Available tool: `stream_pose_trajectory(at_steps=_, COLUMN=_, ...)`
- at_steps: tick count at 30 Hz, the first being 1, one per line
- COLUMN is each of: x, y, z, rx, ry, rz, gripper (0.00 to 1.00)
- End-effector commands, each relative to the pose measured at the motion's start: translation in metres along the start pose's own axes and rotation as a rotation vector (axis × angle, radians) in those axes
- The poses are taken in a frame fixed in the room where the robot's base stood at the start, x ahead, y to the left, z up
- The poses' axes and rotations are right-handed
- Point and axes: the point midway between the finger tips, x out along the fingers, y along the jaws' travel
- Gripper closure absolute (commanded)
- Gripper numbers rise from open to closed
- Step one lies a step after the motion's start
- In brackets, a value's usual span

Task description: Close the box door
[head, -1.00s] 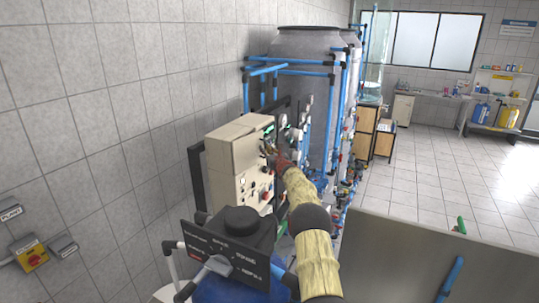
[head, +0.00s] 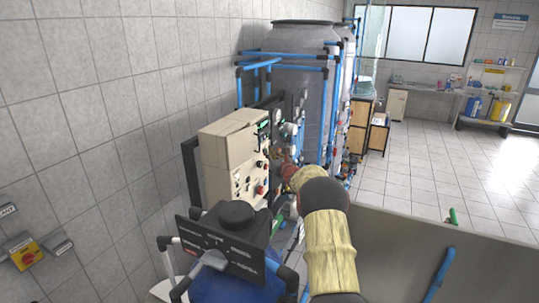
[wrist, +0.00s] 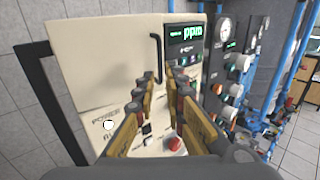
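The beige control box (head: 228,148) stands against the left wall, with a raised upper cover and a lower panel of knobs and buttons. In the wrist view, the box door (wrist: 105,62) is a large beige panel with a black bar handle (wrist: 157,57) near its right edge. I cannot tell exactly how far the door stands from its frame. My gripper (wrist: 167,88) is open and empty, its fingers pointing at the box front just below the handle. In the head view, my gripper (head: 287,172) is small and partly hidden by my arm, just right of the box.
A green-lit ppm display (wrist: 187,35) sits right of the handle. Gauges (wrist: 223,28), valves and blue pipes (head: 285,58) crowd the right side. Tiled floor (head: 410,165) is open to the right.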

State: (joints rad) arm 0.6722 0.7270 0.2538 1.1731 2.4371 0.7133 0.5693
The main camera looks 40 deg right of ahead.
Motion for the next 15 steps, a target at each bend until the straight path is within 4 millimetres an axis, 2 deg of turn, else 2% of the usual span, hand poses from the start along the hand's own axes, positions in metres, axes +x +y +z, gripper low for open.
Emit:
stream_pose_trajectory(at_steps=12, x=-0.0065, y=0.0003, z=0.0001, rx=-0.001, ry=0.0, rz=0.0, gripper=0.88)
stream_pose_trajectory(at_steps=15, x=-0.0066, y=-0.0001, z=-0.0018, rx=-0.001, ry=-0.001, rz=0.0, gripper=0.94)
